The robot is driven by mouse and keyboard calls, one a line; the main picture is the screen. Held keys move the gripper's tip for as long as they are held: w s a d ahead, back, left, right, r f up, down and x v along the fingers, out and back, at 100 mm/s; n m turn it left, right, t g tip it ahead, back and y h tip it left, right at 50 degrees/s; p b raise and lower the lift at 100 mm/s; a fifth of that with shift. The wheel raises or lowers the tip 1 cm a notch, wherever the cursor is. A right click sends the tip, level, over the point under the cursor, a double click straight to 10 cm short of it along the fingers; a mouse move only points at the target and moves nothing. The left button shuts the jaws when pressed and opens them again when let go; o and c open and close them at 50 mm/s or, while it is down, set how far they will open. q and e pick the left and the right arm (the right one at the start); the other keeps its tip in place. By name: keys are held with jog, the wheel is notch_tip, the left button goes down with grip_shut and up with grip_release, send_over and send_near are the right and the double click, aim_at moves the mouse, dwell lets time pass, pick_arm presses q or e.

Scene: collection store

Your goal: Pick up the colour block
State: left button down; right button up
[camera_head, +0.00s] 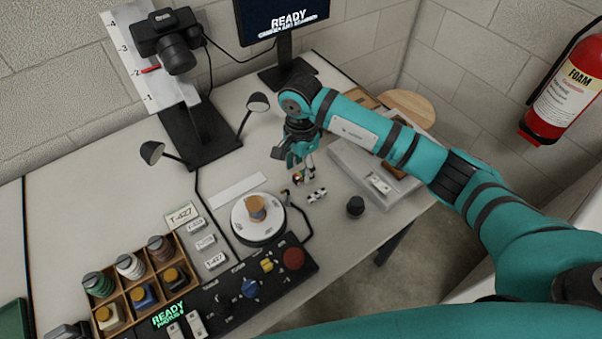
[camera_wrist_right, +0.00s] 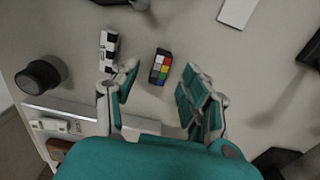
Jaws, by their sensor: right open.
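The colour block (camera_wrist_right: 160,66) is a small black block with a grid of bright coloured squares on its face. It lies on the pale table top. In the head view the colour block (camera_head: 298,179) shows just below the right gripper's fingers and is partly hidden by them. My right gripper (camera_head: 297,163) points down over it. In the wrist view the right gripper (camera_wrist_right: 159,82) is open and empty, with one finger to each side of the block's line and the block just beyond the fingertips. No contact shows. My left gripper is not in view.
A black-and-white checkered scale (camera_head: 317,195) lies close beside the block. A dark round piece (camera_head: 355,206) and a grey tray (camera_head: 349,160) are to the right. A white turntable (camera_head: 248,234) carrying a brown object stands left, by lamps and the control panel (camera_head: 225,300).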

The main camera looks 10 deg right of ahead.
jog(key=shift+f, duration=1.1)
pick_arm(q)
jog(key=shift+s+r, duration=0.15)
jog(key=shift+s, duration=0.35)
pick_arm(e)
grip_shut()
jog(key=shift+r, duration=0.1)
